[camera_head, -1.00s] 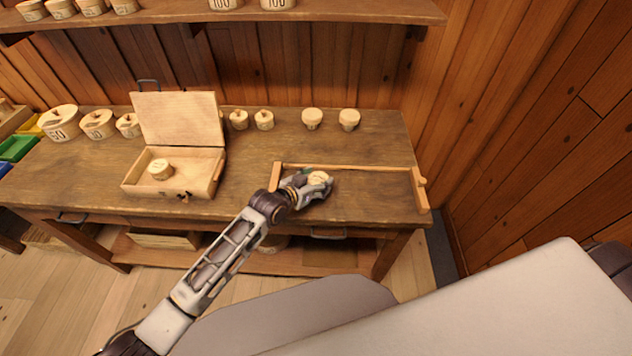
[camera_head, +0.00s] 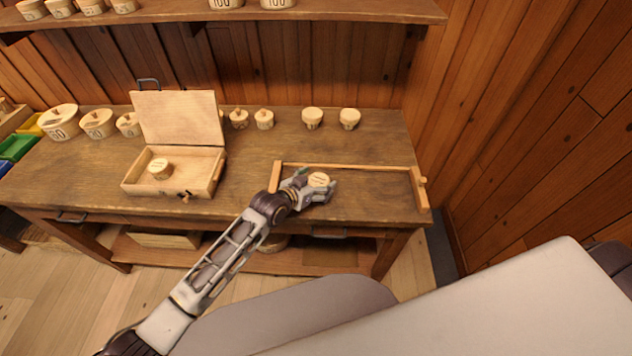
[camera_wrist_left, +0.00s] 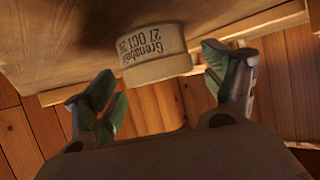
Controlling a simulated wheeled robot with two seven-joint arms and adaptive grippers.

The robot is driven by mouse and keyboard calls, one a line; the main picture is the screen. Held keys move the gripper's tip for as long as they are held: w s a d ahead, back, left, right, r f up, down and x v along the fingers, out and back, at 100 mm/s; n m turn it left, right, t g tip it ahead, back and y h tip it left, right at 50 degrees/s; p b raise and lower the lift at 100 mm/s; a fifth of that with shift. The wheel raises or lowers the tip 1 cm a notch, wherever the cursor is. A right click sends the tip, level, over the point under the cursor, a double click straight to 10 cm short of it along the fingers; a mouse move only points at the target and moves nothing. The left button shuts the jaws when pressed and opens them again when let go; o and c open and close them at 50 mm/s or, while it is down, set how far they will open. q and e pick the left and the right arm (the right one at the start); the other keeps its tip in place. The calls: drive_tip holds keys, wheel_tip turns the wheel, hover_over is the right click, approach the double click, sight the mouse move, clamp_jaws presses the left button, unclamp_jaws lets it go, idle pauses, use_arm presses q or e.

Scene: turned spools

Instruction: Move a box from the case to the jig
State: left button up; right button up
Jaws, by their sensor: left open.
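The open wooden case (camera_head: 195,185) stands at the left of the bench with its lid up, and one round pale wooden box (camera_head: 160,168) sits inside it. The jig (camera_head: 350,168) is a low wooden frame at the right of the bench. Another round box (camera_head: 319,180) is within the jig's area, near its left end. My left gripper (camera_head: 318,190) is open at this box. In the left wrist view the box (camera_wrist_left: 153,55) shows printed lettering and lies between the spread green-padded fingers, with gaps on both sides. My right gripper is out of view.
Several lidded round boxes stand along the back of the bench, such as this one (camera_head: 312,118). A shelf (camera_head: 330,12) with more boxes hangs above. A wooden wall (camera_head: 530,110) closes the right side. The jig's right part is clear.

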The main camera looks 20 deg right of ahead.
use_arm(q)
drive_tip(key=shift+a+r, duration=0.1)
drive_tip(key=shift+r, duration=0.05)
drive_tip(key=v, duration=1.2)
idle(0.5)
